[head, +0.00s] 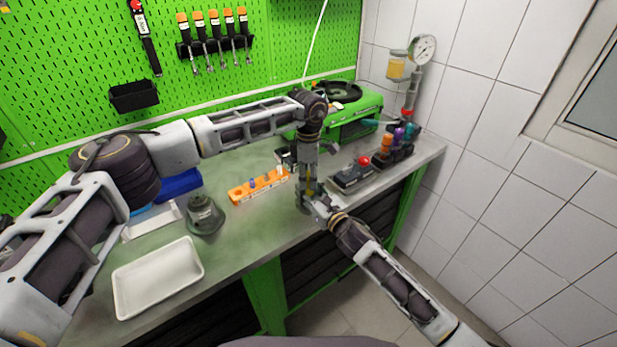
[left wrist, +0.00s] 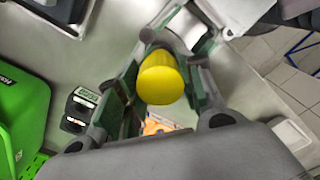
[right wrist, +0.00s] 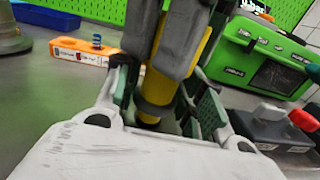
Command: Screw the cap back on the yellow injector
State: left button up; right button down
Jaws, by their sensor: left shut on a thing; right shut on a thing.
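The yellow injector (head: 310,187) stands roughly upright above the bench, between my two grippers. My left gripper (head: 308,182) comes down from above and is shut on its upper part. The rounded yellow top shows between the left fingers in the left wrist view (left wrist: 160,80). My right gripper (head: 311,204) comes from the lower right and is shut around the injector's lower end. The right wrist view shows the yellow body (right wrist: 160,82) running down to a dark collar and dark tip between the green finger pads. I cannot make out a separate cap or its seam.
An orange rack (head: 258,187) lies left of the grippers. A box with a red knob (head: 352,175) and a holder with coloured bottles (head: 395,150) stand to the right. A green case (head: 350,120) is behind. A white tray (head: 157,278) and dark flask (head: 205,215) are left.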

pick_arm(q)
jog(key=shift+w+m, duration=0.1)
jog(key=shift+m, duration=0.5)
jog(key=o, duration=1.1)
jog(key=shift+o, duration=0.2)
jog(key=shift+r, duration=0.15)
jog(key=shift+r, duration=2.15)
jog(key=shift+f, duration=0.15)
jog(key=shift+c, duration=0.3)
